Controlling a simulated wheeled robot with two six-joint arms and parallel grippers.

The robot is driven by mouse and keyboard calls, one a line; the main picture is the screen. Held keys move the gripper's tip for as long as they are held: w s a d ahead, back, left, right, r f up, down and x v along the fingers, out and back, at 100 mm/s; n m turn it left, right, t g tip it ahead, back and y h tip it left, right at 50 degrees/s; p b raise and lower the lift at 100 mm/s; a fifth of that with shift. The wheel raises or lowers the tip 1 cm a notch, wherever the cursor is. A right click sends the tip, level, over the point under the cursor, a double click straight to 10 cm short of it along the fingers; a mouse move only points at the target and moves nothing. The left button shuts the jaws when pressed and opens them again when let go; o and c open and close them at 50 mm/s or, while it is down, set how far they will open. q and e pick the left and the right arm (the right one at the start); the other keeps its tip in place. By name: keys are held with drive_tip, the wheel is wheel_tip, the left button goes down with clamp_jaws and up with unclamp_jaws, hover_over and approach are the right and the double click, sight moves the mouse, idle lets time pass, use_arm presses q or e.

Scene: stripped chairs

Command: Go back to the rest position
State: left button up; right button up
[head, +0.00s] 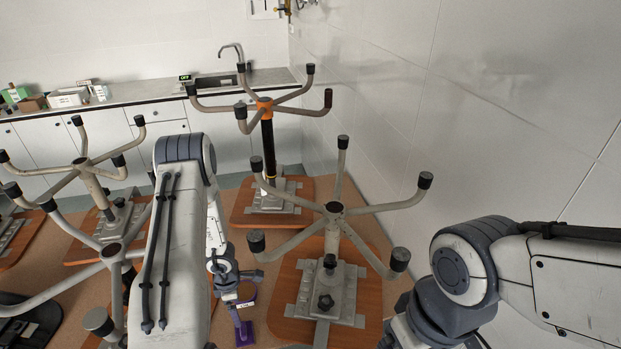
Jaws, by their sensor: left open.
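My left arm comes down through the middle-left of the head view. Its wrist and left gripper (238,304) hang low, left of the nearest chair base (328,285). The gripper is small and partly hidden by my arm, and its jaws are open. A purple piece (244,334) shows at its lower end; I cannot tell whether it is part of the gripper. I see nothing held. My right arm is at the lower right near the wall, and its gripper is out of view.
Several stripped chair bases with upturned, black-capped arms stand around me, including one with an orange hub (264,105) and one at the left (84,164). A counter (145,92) with a sink and boxes runs along the back. A white wall (480,110) closes the right side.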

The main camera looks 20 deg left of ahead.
sight(243, 328)
use_arm(q)
wheel_tip(243, 328, down, 11)
drive_tip(key=b, duration=1)
drive_tip(key=shift+f, duration=0.2)
drive_tip(key=shift+r, duration=0.2)
use_arm(e)
wheel_tip(243, 328, down, 11)
drive_tip(key=shift+r, duration=0.15)
